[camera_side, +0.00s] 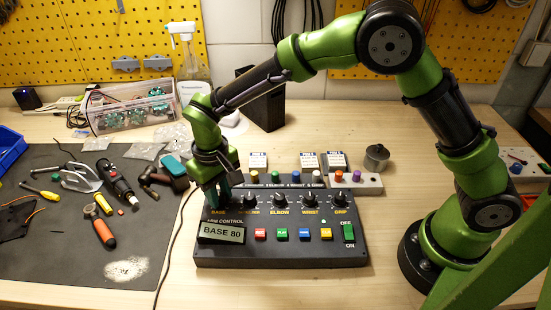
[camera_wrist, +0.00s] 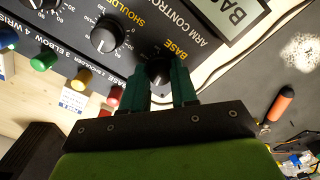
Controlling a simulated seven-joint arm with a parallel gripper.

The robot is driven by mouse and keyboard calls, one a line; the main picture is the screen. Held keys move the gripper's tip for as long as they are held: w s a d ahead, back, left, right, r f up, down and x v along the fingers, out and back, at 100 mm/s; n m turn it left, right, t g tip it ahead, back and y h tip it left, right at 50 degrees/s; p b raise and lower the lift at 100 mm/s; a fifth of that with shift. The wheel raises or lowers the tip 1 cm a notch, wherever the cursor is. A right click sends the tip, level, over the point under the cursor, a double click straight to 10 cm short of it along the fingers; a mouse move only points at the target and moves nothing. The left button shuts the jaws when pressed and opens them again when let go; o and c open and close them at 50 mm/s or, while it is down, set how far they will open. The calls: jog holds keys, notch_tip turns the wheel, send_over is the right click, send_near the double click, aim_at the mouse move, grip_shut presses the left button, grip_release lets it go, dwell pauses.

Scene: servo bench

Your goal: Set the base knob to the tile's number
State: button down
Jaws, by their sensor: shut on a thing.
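The black control box (camera_side: 285,254) stands on the bench with a row of black knobs marked base, shoulder, elbow, wrist and grip. Its display (camera_side: 222,233) reads "BASE 80". My gripper (camera_side: 214,196) points down at the box's left end, over the base knob. In the wrist view its two teal fingers are shut on the base knob (camera_wrist: 159,71), one on each side, and partly hide it. The shoulder knob (camera_wrist: 106,35) is beside it, free. Several small white tiles, such as the left one (camera_side: 258,160), stand behind the box; their print is too small to read.
Coloured pegs, such as the yellow one (camera_wrist: 83,79), line the box's back edge. A green on/off switch (camera_side: 348,233) and coloured buttons are on its front. A dark mat (camera_side: 60,270) with tools lies left. A metal knob (camera_side: 377,157) stands behind right.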

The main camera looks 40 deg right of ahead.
aim_at(220, 196)
dwell(0.3)
jog(key=c, duration=0.9)
grip_release()
jog(key=shift+o, duration=0.2)
notch_tip(220, 196, up, 17)
